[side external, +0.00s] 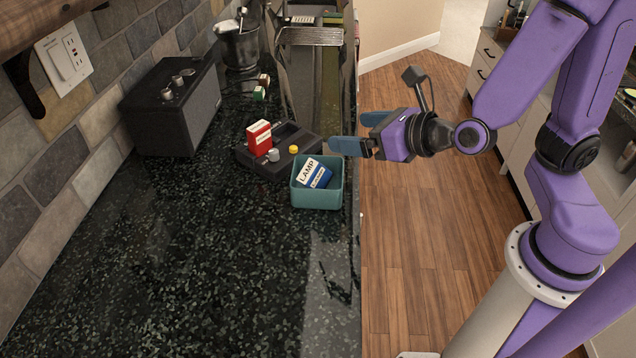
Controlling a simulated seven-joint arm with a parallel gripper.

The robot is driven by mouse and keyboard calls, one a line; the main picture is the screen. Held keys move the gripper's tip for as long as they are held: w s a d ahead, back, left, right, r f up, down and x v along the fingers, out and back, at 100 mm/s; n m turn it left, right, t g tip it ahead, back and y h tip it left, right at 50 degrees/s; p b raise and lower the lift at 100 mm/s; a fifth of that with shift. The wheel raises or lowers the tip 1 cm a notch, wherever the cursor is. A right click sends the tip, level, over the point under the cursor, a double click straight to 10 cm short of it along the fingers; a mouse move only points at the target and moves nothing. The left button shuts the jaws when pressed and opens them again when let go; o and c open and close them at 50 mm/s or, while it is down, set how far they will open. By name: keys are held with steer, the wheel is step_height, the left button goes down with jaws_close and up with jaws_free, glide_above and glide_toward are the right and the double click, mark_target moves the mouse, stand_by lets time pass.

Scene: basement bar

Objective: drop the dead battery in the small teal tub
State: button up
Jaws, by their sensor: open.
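The small teal tub (318,201) stands on the dark counter near its right edge. A white box marked LAMP (308,172) and a blue box (321,178) are inside it. Behind the tub, a black tray-like block (259,165) carries a red and white box (259,137), a small grey cylinder (273,156) and a small yellow-topped piece (293,150). I cannot tell for sure which of these is the dead battery. My gripper (346,133) is open, its blue-grey fingers apart with nothing visible between them. It hovers by the counter's right edge, right of the block and behind the tub.
A black speaker-like box (173,106) stands against the stone wall at left. A metal bucket (241,47), small boxes (261,87) and a tall metal rack (311,75) are farther back. The counter (180,270) is clear in front. Wooden floor (430,240) lies right of its edge.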

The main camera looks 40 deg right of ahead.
steer(key=shift+v, duration=1.95)
steer(key=s+d+f+m+g+h, duration=0.3)
steer(key=s+d+m+g+h, duration=0.15)
steer(key=d+m, duration=0.65)
steer(key=s+a+m+g+y, duration=0.2)
steer(key=s+a+m+g, duration=0.3)
steer(key=s+m+g, duration=0.3)
steer(key=shift+s+a+f+m+g, duration=0.15)
steer(key=shift+s+f+m+g, duration=0.15)
steer(key=shift+s+m, duration=2.15)
steer(key=shift+w+m+y, duration=0.25)
steer(key=shift+w+m, duration=0.5)
steer(key=shift+w, duration=0.05)
